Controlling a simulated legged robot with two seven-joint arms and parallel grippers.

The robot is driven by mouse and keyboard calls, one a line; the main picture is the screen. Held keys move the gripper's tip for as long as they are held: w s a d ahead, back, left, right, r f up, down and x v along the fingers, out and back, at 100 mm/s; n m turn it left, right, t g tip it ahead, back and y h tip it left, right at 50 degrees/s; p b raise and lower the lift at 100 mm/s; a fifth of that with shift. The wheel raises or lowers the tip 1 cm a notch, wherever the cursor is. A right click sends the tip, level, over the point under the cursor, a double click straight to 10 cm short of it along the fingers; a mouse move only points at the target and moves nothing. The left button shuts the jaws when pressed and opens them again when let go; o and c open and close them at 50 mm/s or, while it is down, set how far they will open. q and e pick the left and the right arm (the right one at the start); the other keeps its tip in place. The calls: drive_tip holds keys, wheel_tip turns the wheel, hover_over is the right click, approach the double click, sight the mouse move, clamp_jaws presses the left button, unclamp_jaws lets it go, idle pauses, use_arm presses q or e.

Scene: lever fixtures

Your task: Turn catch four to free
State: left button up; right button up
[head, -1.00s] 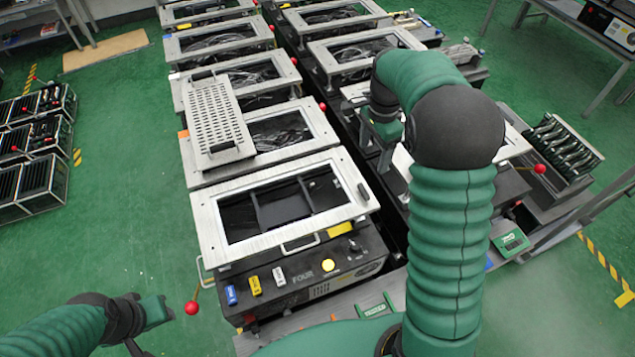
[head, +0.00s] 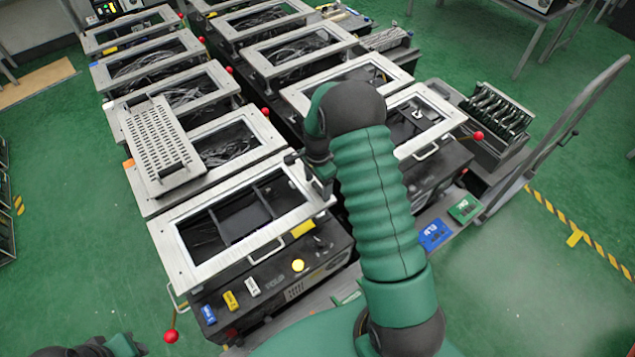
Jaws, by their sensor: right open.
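The fixture marked FOUR (head: 240,294) is the nearest one, a dark box under a pale metal frame (head: 165,238) with a rectangular window. A lever with a red ball (head: 171,336) hangs at its left front corner. My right gripper (head: 322,186) is over the right end of the frame, open, and partly hidden by my arm. The dark catch on that end of the frame is covered by the gripper; I cannot tell its position or whether they touch. My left gripper (head: 130,346) is low at the bottom left edge, apart from the fixture; its jaws are unclear.
Blue (head: 208,314), yellow (head: 231,300) and white (head: 252,287) tags and a yellow lamp (head: 298,265) sit on the box front. A perforated plate (head: 158,147) lies across the fixture behind. More fixtures stand close at right. Green floor (head: 70,200) at left is free.

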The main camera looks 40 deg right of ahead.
drive_tip(key=shift+d, duration=0.1)
drive_tip(key=c, duration=1.4)
drive_tip(key=shift+n, duration=0.4)
drive_tip(key=n, duration=0.3)
drive_tip(key=shift+w+n+b, duration=0.1)
drive_tip(key=shift+n+b, duration=0.25)
drive_tip(key=shift+n, duration=0.05)
drive_tip(key=n, duration=1.3)
drive_tip(key=shift+n, duration=0.3)
